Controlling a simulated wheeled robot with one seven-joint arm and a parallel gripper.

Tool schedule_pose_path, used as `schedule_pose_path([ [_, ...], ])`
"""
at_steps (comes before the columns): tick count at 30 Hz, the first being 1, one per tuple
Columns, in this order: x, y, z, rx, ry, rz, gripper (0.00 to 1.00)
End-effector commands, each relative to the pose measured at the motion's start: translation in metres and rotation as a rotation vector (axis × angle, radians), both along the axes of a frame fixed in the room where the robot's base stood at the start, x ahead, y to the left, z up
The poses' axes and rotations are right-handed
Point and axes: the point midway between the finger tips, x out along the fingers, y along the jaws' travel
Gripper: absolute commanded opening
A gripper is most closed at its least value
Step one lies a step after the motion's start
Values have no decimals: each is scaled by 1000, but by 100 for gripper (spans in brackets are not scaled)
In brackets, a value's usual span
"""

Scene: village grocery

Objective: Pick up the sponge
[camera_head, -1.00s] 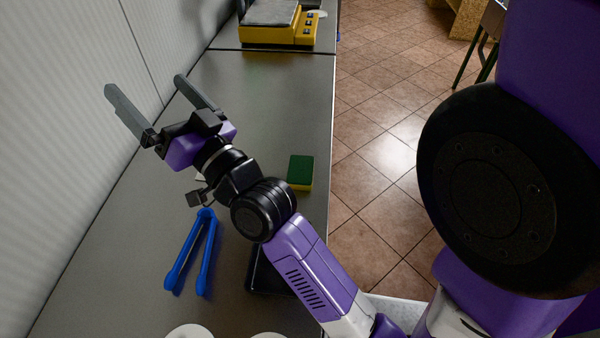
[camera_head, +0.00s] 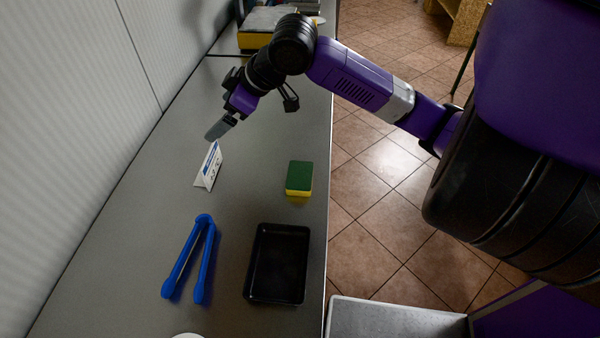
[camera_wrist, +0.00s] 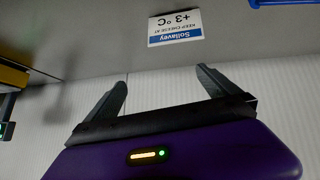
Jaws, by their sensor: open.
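The sponge (camera_head: 299,178), green on top and yellow below, lies on the grey counter near its right edge in the head view. It does not show in the wrist view. My gripper (camera_head: 218,130) is above the counter, up and to the left of the sponge, beside a small white sign. In the wrist view my gripper (camera_wrist: 160,88) has its two fingers spread apart with nothing between them. It is clear of the sponge.
The white sign (camera_head: 208,166) stands left of the sponge; it also shows in the wrist view (camera_wrist: 175,27). Blue tongs (camera_head: 207,262) and a black tray (camera_head: 250,265) lie nearer. A yellow scale (camera_head: 252,40) is at the far end. Counter around the sponge is clear.

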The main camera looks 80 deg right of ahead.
Motion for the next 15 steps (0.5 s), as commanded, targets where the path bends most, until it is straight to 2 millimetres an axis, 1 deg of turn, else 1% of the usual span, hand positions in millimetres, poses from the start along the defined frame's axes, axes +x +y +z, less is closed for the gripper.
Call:
schedule_pose_path([
  [1, -40, -11, -29, 4, 172, -14, 100],
  [3, -87, -12, -59, 34, 374, -16, 100],
  [6, -135, -5, -80, 76, 575, -9, 100],
  [9, -162, 1, -87, 103, 691, 1, 100],
  [10, -167, 2, -88, 107, 712, 3, 100],
  [12, -175, 4, -90, 114, 744, 5, 100],
  [15, -178, 5, -97, 116, 758, 5, 100],
])
